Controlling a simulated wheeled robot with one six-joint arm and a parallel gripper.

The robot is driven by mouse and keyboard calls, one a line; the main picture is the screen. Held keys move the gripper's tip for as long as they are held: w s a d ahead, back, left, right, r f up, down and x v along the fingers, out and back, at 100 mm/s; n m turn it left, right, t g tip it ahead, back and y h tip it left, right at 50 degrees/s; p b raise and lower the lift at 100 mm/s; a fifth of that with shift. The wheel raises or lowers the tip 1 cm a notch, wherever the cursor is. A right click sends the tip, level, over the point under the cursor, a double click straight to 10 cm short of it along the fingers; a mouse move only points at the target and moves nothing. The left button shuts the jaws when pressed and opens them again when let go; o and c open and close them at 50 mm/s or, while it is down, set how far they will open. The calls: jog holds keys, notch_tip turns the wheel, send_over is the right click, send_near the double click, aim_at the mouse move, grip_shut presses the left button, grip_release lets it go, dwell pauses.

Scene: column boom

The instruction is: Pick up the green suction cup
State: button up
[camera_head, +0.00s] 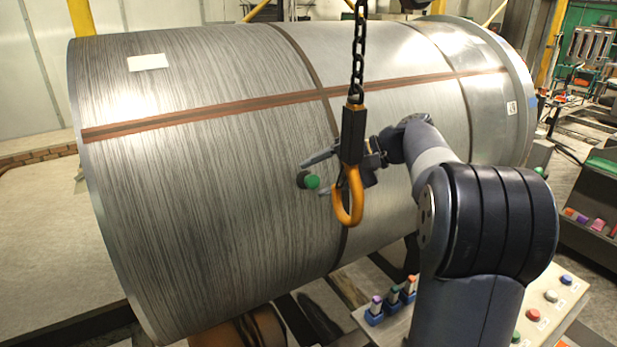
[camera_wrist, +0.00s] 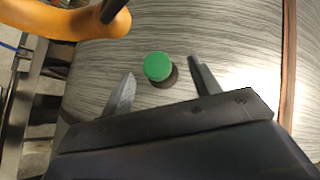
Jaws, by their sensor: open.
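The green suction cup (camera_head: 312,182) has a round green top and a dark base. It sits on the side of the large grey metal cylinder (camera_head: 210,160). My gripper (camera_head: 318,172) is beside it, with its fingers apart. In the wrist view the green suction cup (camera_wrist: 158,67) shows between and just beyond the two fingertips of my gripper (camera_wrist: 157,68). The fingers appear empty. I cannot tell whether either finger touches the cup.
An orange hook (camera_head: 348,205) hangs on a black chain (camera_head: 358,50) close in front of my gripper; the hook (camera_wrist: 75,22) also shows at the upper left of the wrist view. A button panel (camera_head: 545,305) stands at lower right.

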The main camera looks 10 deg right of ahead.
jog(key=shift+w+a+f, duration=0.25)
jog(key=shift+a+f, duration=0.1)
jog(key=shift+a, duration=0.2)
jog(key=shift+c, duration=0.5)
jog(key=c, duration=1)
jog(key=shift+o, duration=0.2)
jog(key=shift+r, duration=0.1)
